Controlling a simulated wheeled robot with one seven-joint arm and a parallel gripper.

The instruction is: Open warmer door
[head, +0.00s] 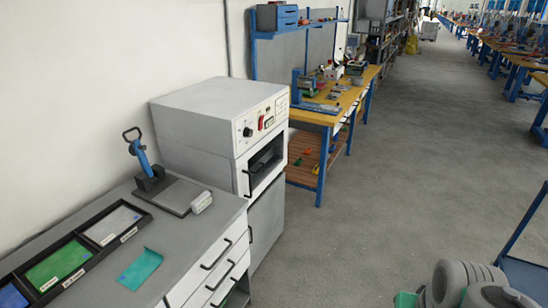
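The warmer (205,115) is a white and grey box with a knob and a red switch on its front panel, standing against the left wall. Its front door (266,164) has a dark window and looks shut. A dark vertical handle (247,183) sits near the left edge of the door. Grey rounded parts of my arm show at the bottom right, well apart from the warmer. My gripper's fingers are not in view.
A grey bench (190,240) with drawers stands left of the warmer, holding a blue-handled tool (141,157), bins and a green sheet (140,269). A wooden-topped workbench (345,100) stands beyond the warmer. The grey floor (390,190) in front is clear.

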